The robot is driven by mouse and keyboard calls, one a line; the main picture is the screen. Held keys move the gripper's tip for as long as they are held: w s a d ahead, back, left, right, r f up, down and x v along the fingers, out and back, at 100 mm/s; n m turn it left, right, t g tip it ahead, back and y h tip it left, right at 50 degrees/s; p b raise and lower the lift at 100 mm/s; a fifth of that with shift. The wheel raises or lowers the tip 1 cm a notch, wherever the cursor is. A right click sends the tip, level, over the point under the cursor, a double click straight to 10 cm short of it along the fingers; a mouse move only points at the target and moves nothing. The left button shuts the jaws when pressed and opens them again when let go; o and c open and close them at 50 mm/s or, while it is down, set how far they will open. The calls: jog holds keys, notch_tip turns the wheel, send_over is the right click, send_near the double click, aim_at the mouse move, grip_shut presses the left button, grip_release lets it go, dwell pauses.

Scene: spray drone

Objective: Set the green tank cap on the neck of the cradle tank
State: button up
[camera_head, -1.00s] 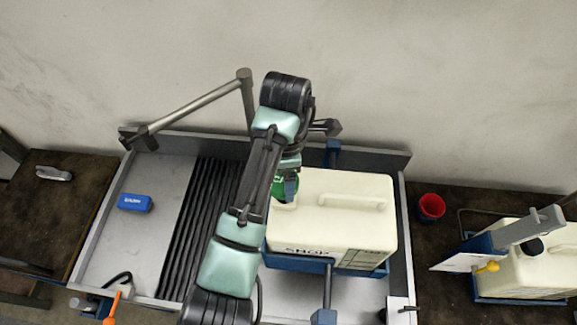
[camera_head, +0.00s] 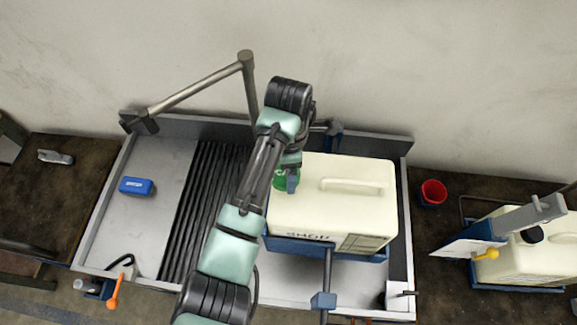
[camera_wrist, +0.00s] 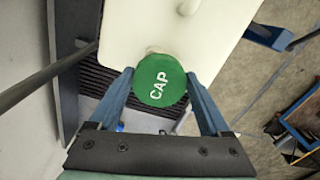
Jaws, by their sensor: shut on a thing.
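The green cap (camera_wrist: 160,82), marked "CAP", is between the two blue fingers of my gripper (camera_wrist: 160,88) in the wrist view. In the head view the cap (camera_head: 283,181) shows at the left end of the cream cradle tank (camera_head: 330,212), partly behind my arm. My gripper (camera_head: 292,181) is shut on the cap there. The tank (camera_wrist: 180,25) fills the top of the wrist view. A bit of cream neck or rim shows beside the cap's upper edge. I cannot tell whether the cap is seated on the neck.
The tank sits in a blue cradle (camera_head: 300,246) on a grey tray bench (camera_head: 112,215). A blue block (camera_head: 136,186) lies at the left. A red cup (camera_head: 433,193) and a second cream tank (camera_head: 530,262) with a black cap stand at the right. A metal post arm (camera_head: 200,93) rises behind.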

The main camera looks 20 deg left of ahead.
jog(key=shift+f, duration=0.4)
jog(key=o, duration=1.2)
jog(key=shift+c, duration=0.2)
notch_tip(320, 180, up, 8)
jog(key=shift+a+r, duration=0.1)
jog(key=shift+r, duration=0.05)
jog(key=shift+w+r, duration=0.15)
jog(key=shift+r, duration=2.2)
